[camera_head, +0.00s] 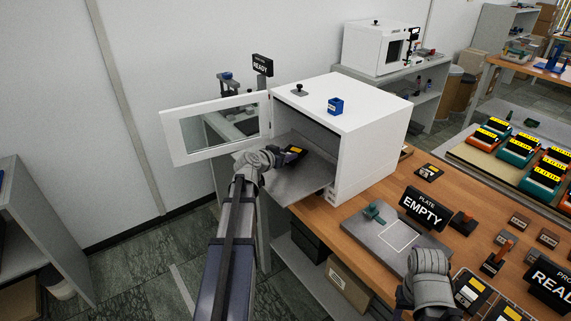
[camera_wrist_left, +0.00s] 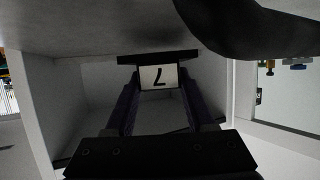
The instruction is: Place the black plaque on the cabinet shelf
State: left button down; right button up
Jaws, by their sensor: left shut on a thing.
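The white cabinet (camera_head: 370,150) stands on the wooden bench with its windowed door (camera_head: 215,128) swung open to the left. Its grey shelf (camera_head: 312,178) shows through the open front. My left gripper (camera_head: 283,156) is at the cabinet opening, above the shelf, shut on a small dark plaque (camera_head: 296,150) with a yellow mark. In the left wrist view the black plaque (camera_wrist_left: 158,57) lies between the fingertips (camera_wrist_left: 160,100), beside a white label bearing a character. I cannot tell whether the plaque touches the shelf. My right wrist shows at the lower right; its fingers do not show.
A blue block (camera_head: 336,106) and a small dark knob (camera_head: 299,90) are on the cabinet top. The bench holds a grey plate (camera_head: 372,242), an EMPTY sign (camera_head: 425,208) and several small dark plaques. The open door bounds the left side of the opening.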

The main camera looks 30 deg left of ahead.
pick_arm(q)
notch_tip(320, 180, down, 2)
jog(key=shift+f+b, duration=0.15)
jog(key=shift+b, duration=0.5)
pick_arm(e)
notch_tip(320, 180, down, 2)
pick_arm(q)
jog(key=shift+c, duration=1.3)
grip_release()
pick_arm(e)
jog(key=shift+f, duration=0.15)
pick_arm(q)
jog(key=shift+r, duration=0.3)
jog(key=p+v, duration=0.5)
jog(key=v, duration=0.7)
jog(key=shift+f, duration=0.1)
pick_arm(e)
notch_tip(320, 180, up, 5)
jog(key=shift+f, duration=0.1)
